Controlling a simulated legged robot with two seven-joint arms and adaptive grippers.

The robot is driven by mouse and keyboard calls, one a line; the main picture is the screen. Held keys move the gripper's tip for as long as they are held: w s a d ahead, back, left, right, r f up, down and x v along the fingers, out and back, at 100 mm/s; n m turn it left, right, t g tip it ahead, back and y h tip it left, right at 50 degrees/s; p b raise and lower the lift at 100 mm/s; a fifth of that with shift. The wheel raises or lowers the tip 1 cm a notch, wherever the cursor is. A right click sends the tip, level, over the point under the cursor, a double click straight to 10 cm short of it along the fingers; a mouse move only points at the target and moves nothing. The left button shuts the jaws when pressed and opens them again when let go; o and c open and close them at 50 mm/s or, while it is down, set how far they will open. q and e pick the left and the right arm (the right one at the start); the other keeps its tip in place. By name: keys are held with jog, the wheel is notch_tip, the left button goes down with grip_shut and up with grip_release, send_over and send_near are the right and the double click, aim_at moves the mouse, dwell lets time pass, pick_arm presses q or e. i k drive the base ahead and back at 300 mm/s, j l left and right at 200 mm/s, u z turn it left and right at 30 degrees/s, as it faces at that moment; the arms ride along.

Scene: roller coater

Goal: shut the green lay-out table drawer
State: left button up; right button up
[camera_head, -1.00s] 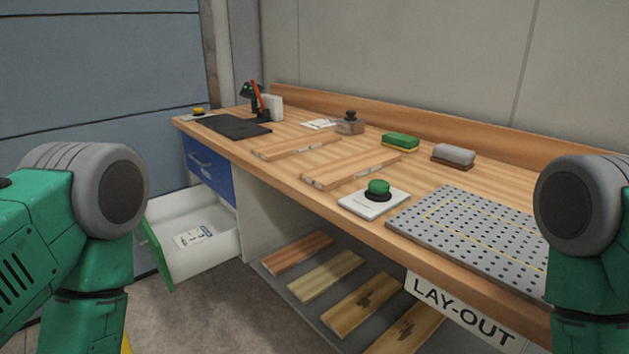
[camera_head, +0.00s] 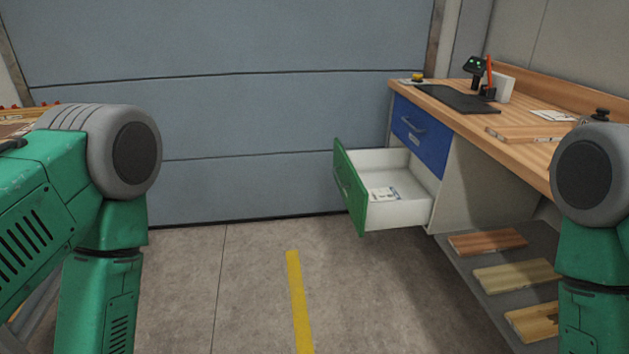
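The green-fronted drawer (camera_head: 349,190) stands pulled out from the lay-out table (camera_head: 470,108), below a closed blue drawer (camera_head: 421,135). Its white inside is open to view and holds a small card or packet (camera_head: 384,194). The green front faces left, toward open floor. My green and grey arms show at the left and right edges of the view. Neither gripper is in view. Nothing of mine touches the drawer.
A yellow line (camera_head: 298,300) runs along the clear grey floor in front of the drawer. A blue-grey panelled wall (camera_head: 240,110) stands behind. A low shelf with wooden boards (camera_head: 487,242) is under the table at right.

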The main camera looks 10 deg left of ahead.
aim_at(354, 172)
jog(key=i+j+z, duration=0.1)
jog(key=z, duration=0.35)
jog(key=i+j+z, duration=0.2)
jog(key=z, duration=0.2)
jog(key=i, duration=0.05)
